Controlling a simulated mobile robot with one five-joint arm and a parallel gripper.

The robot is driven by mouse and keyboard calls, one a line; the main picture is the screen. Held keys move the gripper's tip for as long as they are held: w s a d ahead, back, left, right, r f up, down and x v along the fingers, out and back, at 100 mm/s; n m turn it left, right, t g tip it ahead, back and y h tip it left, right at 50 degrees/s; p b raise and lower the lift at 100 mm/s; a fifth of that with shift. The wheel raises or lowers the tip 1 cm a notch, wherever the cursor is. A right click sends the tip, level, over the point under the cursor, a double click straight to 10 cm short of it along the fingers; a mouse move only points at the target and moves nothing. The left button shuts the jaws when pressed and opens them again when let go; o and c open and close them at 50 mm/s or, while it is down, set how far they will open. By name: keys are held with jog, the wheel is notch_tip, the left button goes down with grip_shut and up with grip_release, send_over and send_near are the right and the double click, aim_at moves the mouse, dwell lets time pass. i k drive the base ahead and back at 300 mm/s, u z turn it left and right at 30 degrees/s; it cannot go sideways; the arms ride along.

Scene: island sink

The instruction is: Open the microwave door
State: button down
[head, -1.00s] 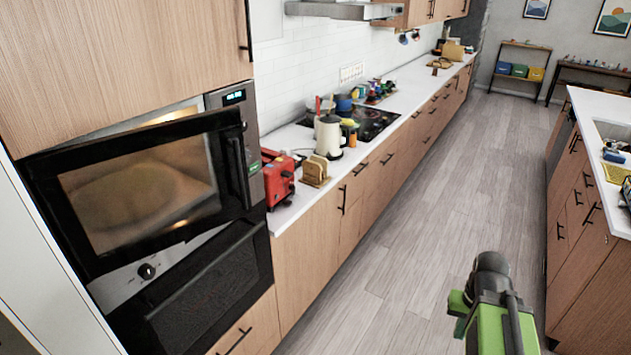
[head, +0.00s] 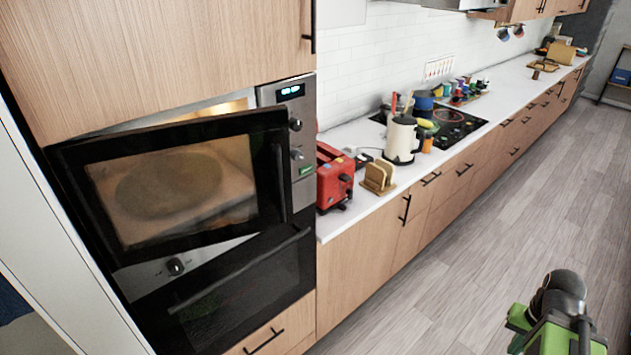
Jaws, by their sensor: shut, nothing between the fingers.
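The microwave (head: 298,160) is built into the wooden cabinet at left, with a lit display and knobs on its right side panel. Its black-framed door (head: 170,190) is ajar, swung out at a slant, and warm light shows above its top edge. A round plate shape shows through the door glass. The dark vertical handle (head: 281,182) is on the door's right edge. A green and black part of my arm is at the bottom right, well apart from the door. My gripper's fingers are not in view.
Below the microwave is a black oven (head: 245,295) with a bar handle. A red toaster (head: 333,178), a toast rack (head: 379,177) and a white kettle (head: 403,139) stand on the counter to the right. The grey wood floor (head: 490,250) is clear.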

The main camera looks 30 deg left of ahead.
aim_at(267, 129)
jog(key=z, duration=0.05)
jog(key=i, duration=4.3)
jog(key=z, duration=1.9)
jog(key=k, duration=0.15)
jog(key=z, duration=3.35)
jog(key=k, duration=0.15)
jog(key=z, duration=0.25)
jog(key=i, duration=1.05)
jog(key=z, duration=0.3)
